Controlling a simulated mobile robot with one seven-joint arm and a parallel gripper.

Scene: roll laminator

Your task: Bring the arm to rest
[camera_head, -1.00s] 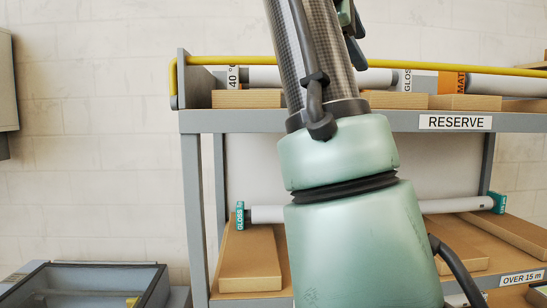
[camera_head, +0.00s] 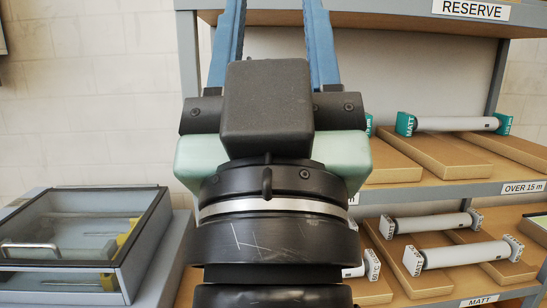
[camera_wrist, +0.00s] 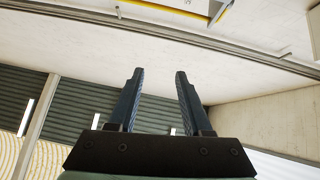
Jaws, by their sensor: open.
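My gripper (camera_head: 272,30) stands upright in the middle of the head view, in front of the grey shelf rack. Its two blue fingers are spread apart, and their tips run past the top edge of that view. In the wrist view my gripper (camera_wrist: 159,72) shows both dark blue fingers apart with nothing between them. Beyond the fingers there is the ceiling and a wall. The body of my gripper hides the left part of the rack.
The rack's shelf (camera_head: 455,192) holds a roll with green MATT ends (camera_head: 455,124). Below are rolls with white ends (camera_head: 463,255). A glass-lidded case (camera_head: 80,240) stands at the left. The pale wall (camera_head: 90,90) above it is bare.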

